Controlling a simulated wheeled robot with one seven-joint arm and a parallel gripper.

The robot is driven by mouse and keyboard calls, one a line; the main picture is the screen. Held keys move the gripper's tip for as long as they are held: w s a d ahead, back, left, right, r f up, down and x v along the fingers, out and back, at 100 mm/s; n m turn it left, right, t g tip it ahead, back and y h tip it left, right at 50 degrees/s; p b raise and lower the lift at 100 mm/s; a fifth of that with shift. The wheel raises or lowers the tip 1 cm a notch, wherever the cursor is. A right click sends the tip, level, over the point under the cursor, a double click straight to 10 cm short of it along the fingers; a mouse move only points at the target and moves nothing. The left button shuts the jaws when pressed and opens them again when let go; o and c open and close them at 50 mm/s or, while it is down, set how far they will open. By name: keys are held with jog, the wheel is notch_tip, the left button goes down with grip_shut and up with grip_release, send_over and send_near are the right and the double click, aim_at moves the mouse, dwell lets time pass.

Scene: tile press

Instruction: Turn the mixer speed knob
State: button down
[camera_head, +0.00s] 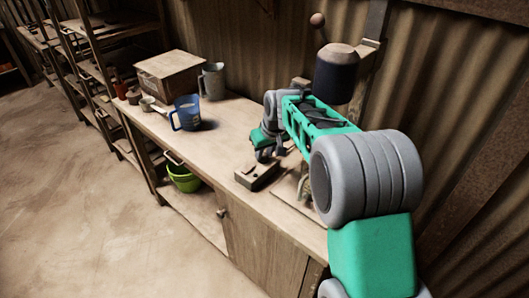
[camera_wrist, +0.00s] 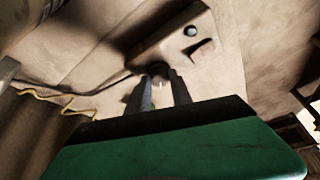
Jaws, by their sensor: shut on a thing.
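The speed control box (camera_head: 256,178) is a small wooden-looking block on the workbench. The speed knob (camera_wrist: 158,70) is a small dark round part at the box's near end, mostly hidden by my fingertips. My gripper (camera_head: 267,156) is at the far end of the box. In the wrist view my gripper (camera_wrist: 160,78) is shut on the knob. The mixer (camera_head: 336,76), a dark cylinder with a light top, is on a post behind my arm.
A blue jug (camera_head: 187,114), a grey jug (camera_head: 212,80) and a cardboard box (camera_head: 169,74) stand at the bench's far left. A green bucket (camera_head: 184,178) is on the lower shelf. A corrugated wall (camera_head: 440,95) stands close behind my arm.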

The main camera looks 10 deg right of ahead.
jog(key=m+h, duration=0.1)
jog(key=m, duration=0.1)
jog(key=shift+a+m+b, duration=0.2)
jog(key=shift+m+b, duration=0.2)
jog(key=m+h, duration=0.1)
jog(key=m, duration=0.1)
jog(key=shift+a+m, duration=0.1)
jog(key=shift+m, duration=0.3)
jog(key=m+h, duration=0.1)
jog(key=m, duration=0.2)
jog(key=shift+a, duration=0.1)
jog(key=shift+w+m+g+h+p, duration=0.15)
jog(key=shift+m+g+h+p, duration=0.45)
jog(key=shift+m, duration=0.9)
jog(key=c, duration=1.2)
grip_release()
jog(key=shift+o, duration=0.2)
